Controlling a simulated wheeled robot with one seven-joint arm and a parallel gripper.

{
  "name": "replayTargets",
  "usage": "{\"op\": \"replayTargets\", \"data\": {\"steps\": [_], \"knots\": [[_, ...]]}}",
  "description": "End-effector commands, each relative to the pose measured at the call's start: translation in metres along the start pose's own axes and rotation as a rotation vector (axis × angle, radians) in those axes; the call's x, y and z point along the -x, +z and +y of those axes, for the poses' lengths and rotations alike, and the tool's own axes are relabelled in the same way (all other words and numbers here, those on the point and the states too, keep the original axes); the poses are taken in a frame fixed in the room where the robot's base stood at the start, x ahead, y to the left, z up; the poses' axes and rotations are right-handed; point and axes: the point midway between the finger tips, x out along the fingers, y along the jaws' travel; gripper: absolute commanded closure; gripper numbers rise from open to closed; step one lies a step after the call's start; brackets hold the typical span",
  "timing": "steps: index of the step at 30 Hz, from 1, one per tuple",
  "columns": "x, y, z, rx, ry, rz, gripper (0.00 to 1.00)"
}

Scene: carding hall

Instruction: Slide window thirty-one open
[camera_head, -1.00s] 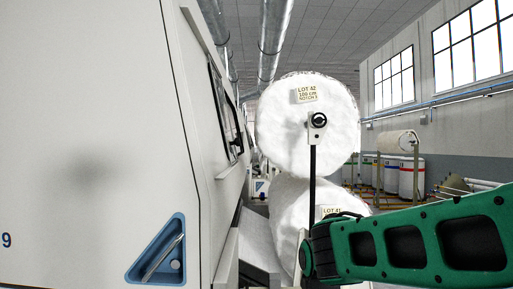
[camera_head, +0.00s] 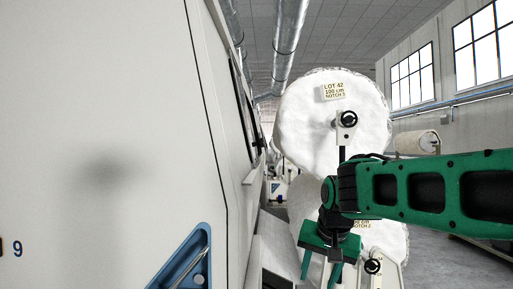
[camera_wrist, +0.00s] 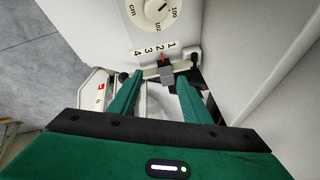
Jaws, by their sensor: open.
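A dark window (camera_head: 245,108) runs along the side of the cream machine at the left of the head view, seen at a steep slant. I cannot read a number on it or tell whether it is open. My gripper (camera_head: 321,272) points down in front of the lower white roll, to the right of the window and apart from it. In the wrist view my gripper (camera_wrist: 158,86) has its two green fingers spread. I cannot tell whether the fingers touch anything.
The machine's cream panel (camera_head: 95,130) fills the left, with a blue triangular recess (camera_head: 188,262) low on it. A large white roll labelled LOT 42 (camera_head: 325,125) stands above another roll. A round cm dial (camera_wrist: 155,10) is in the wrist view. Grey floor (camera_head: 440,240) lies at right.

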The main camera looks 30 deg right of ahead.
Motion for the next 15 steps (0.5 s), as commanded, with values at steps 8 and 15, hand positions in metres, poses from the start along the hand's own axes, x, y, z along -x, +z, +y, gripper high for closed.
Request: {"op": "replayTargets", "data": {"steps": [8,15], "knots": [[0.141,-0.175,-0.162,-0.433,-0.44,0.369,0.56],[0.229,-0.228,-0.228,-0.62,-0.713,0.439,0.56]]}}
